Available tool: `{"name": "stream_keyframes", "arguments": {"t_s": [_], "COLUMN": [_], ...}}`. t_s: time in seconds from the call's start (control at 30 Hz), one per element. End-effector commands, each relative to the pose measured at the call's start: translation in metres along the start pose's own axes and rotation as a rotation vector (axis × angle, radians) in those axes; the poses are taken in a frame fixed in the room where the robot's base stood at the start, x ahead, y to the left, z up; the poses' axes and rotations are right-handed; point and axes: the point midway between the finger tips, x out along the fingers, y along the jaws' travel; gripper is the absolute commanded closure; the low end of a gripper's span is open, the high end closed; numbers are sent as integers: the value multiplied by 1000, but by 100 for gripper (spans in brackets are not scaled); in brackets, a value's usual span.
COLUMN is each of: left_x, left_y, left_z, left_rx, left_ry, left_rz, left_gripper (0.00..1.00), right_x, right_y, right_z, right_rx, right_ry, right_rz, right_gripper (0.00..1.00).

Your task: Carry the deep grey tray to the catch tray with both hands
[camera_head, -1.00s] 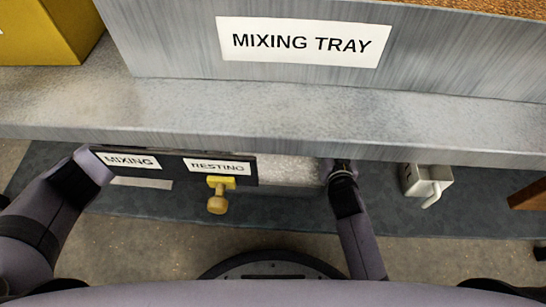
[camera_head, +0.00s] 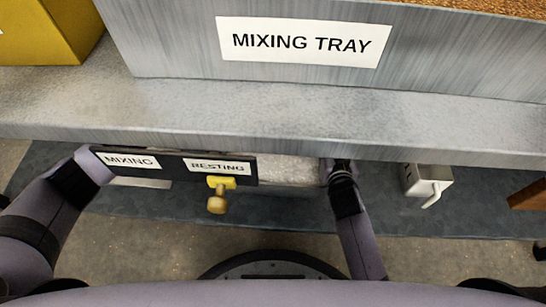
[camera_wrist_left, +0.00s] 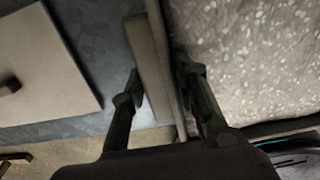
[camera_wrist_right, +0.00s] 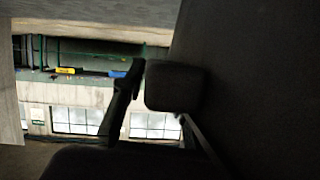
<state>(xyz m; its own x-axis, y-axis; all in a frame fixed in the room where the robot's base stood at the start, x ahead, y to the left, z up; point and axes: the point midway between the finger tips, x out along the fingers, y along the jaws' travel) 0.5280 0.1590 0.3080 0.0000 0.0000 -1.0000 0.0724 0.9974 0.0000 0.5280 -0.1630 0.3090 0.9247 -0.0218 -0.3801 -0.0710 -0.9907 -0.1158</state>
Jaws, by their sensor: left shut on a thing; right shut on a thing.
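My left gripper (camera_wrist_left: 165,105) is shut on a thin grey wall (camera_wrist_left: 157,60), which I take to be the deep grey tray's rim. A pale speckled surface (camera_wrist_left: 250,50) lies right of it. My right gripper (camera_wrist_right: 155,105) is shut on a dark block-like part (camera_wrist_right: 175,85) beside a large dark surface. In the head view the left hand (camera_head: 95,165) and right hand (camera_head: 340,168) are low, at the counter's front edge, and their fingertips are hidden. A pale grey strip (camera_head: 290,170) shows between them. I cannot identify the catch tray.
A large grey box labelled MIXING TRAY (camera_head: 305,42) stands on the speckled counter (camera_head: 270,110). A white lever box (camera_head: 427,183) is right. A yellow box (camera_head: 45,30) is far left.

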Motion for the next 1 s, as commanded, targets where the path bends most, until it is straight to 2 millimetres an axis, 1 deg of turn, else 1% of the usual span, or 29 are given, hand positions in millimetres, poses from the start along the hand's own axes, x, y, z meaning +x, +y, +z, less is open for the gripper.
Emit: {"name": "stream_keyframes", "arguments": {"t_s": [0.57,0.6,0.83,1.0], "left_x": [0,-5,-8,-18], "left_y": [1,0,0,0], "left_z": [0,3,2,3], "left_rx": [-1,0,-1,-1], "left_ry": [0,-8,-7,-7], "left_rz": [2,-1,0,0], "left_gripper": [100,100,100,100], "right_x": [0,0,-2,-5], "right_y": [0,-2,-2,-3], "right_z": [0,-8,-11,-20], "right_rx": [1,2,2,2], "right_ry": [-1,15,14,14], "right_rz": [1,-4,-4,-3], "right_gripper": [100,100,100,100]}}
